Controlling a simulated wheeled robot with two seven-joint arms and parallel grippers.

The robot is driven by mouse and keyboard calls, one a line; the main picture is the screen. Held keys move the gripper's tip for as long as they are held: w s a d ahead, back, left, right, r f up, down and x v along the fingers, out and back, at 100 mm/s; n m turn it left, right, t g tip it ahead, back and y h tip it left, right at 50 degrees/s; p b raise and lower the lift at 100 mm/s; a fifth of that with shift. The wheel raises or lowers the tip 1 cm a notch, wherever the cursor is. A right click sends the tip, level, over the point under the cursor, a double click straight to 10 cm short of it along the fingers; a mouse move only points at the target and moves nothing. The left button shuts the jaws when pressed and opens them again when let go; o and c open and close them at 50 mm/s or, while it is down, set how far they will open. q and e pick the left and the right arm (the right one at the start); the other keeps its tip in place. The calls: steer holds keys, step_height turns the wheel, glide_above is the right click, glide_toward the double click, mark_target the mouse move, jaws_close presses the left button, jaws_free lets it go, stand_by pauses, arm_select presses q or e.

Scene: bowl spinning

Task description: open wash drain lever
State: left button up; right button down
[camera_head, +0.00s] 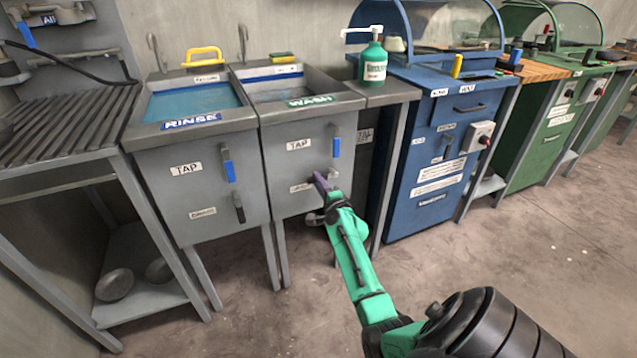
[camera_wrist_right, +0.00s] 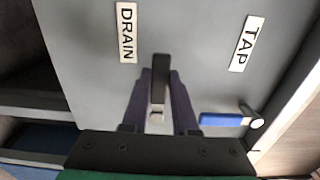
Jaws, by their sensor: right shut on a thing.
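The wash basin's grey front panel (camera_head: 287,190) carries a TAP label with a blue tap lever (camera_head: 336,144) and, lower down, a DRAIN label. The black drain lever (camera_wrist_right: 161,80) shows between the purple fingers of my right gripper (camera_wrist_right: 160,98) in the right wrist view. It lies about square to the blue tap lever (camera_wrist_right: 222,119) there. My right gripper (camera_head: 322,183) is shut on the drain lever at the panel's lower right in the head view, where the fingers mostly hide the lever. My left gripper is not in view.
The rinse basin (camera_head: 199,190) stands left, its drain lever (camera_head: 239,207) hanging down. A green soap bottle (camera_head: 373,66) stands on the counter at right. A blue cabinet (camera_head: 437,150) stands right of the wash unit. A metal rack (camera_head: 60,140) is at left. The floor in front is clear.

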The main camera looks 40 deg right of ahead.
steer(key=c, duration=0.7)
jaws_free()
steer(key=shift+s, duration=0.1)
arm_select(q)
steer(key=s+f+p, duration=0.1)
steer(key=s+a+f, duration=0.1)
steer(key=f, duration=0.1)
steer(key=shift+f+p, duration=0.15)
steer(key=shift+p, duration=0.2)
arm_select(e)
steer(key=v, duration=1.4)
steer(key=shift+s+a, duration=0.15)
steer(key=shift+s, duration=0.05)
